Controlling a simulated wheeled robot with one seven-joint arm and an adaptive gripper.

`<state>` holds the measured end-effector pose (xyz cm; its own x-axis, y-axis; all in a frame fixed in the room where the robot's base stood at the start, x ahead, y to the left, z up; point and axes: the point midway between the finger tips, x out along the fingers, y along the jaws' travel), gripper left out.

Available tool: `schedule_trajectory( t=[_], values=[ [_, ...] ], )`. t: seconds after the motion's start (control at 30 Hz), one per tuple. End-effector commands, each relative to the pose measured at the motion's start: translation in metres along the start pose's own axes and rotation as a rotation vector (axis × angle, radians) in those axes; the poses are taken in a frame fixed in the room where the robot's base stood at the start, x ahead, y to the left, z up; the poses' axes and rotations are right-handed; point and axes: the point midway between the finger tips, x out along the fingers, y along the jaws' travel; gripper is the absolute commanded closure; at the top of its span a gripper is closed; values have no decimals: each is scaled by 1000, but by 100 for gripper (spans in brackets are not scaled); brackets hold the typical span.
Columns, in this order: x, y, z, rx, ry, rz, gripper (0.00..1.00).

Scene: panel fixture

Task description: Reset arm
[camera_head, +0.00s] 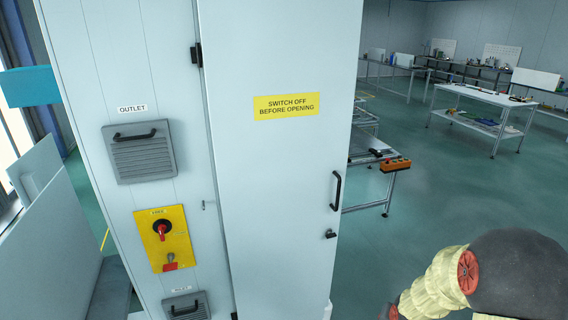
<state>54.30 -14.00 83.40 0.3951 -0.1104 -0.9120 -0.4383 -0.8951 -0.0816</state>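My arm (500,275) shows at the lower right, with a pale yellow cover and a dark rounded joint with a red disc. It is apart from the cabinet in the picture. My gripper is out of sight, so its fingers cannot be seen. The tall white cabinet door (275,190) has a black handle (337,190), a small black latch (330,234) and a yellow "switch off before opening" label (286,106). Left of it, a yellow plate (180,244) carries a red rotary switch (162,230) and a small red part (170,266) below.
A grey outlet cover (140,155) with a black handle is above the yellow plate, and a similar cover (185,307) is below. Workbenches (480,95) stand behind at right. An orange box (396,164) sits on a bench edge. Open green floor (440,205) lies right of the cabinet.

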Motion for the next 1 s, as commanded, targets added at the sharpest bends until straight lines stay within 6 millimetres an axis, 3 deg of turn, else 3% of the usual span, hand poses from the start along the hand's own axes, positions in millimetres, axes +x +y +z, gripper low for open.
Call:
schedule_trajectory(
  t=[0.03, 0.2, 0.5, 0.63, 0.8, 1.0],
  values=[
    [-32, 2, 6, -51, -36, 30, 75],
    [-128, 6, 46, -207, -180, 81, 75],
    [-276, -8, 116, -371, -273, 24, 75],
    [-325, -18, 136, -387, -221, -22, 75],
    [-373, -32, 135, -409, -66, -83, 75],
    [-407, -41, 129, -435, 48, -121, 75]
  ],
)
